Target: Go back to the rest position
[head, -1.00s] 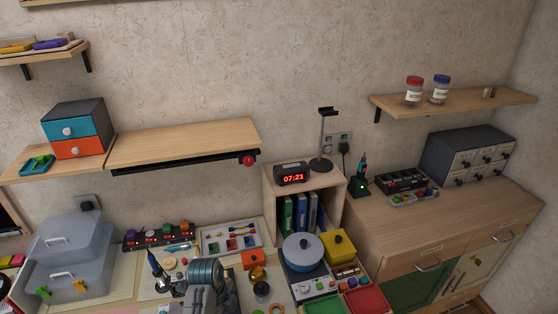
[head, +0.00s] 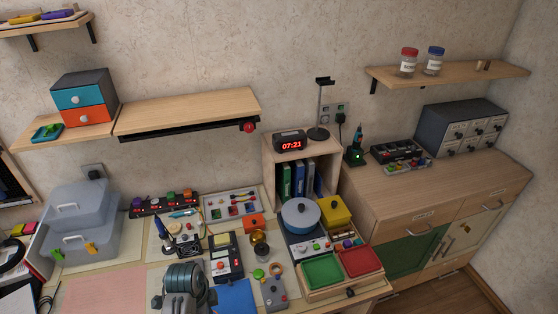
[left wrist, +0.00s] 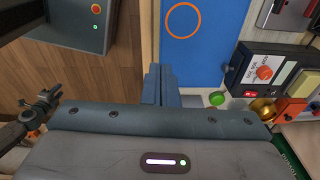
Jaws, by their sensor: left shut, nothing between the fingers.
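My left gripper (left wrist: 161,85) shows in the left wrist view with its two fingers pressed together and nothing between them. Beyond the fingertips lies a blue panel with an orange ring (left wrist: 194,45), near the desk edge. In the head view my left wrist (head: 184,284) shows at the bottom, over the front of the desk, left of the blue sheet (head: 236,297). The fingers cannot be made out there. My right gripper does not show in the head view. A dark jointed shape at the left of the left wrist view is unclear.
The desk holds a meter (head: 226,258), a brass bell (head: 260,244), a grey box (head: 274,292) and a lidded bin (head: 75,245). Green (head: 323,271) and red (head: 360,260) trays stand at right. A wooden shelf (head: 186,108) overhangs the back. Wooden floor (left wrist: 120,60) lies beside the desk.

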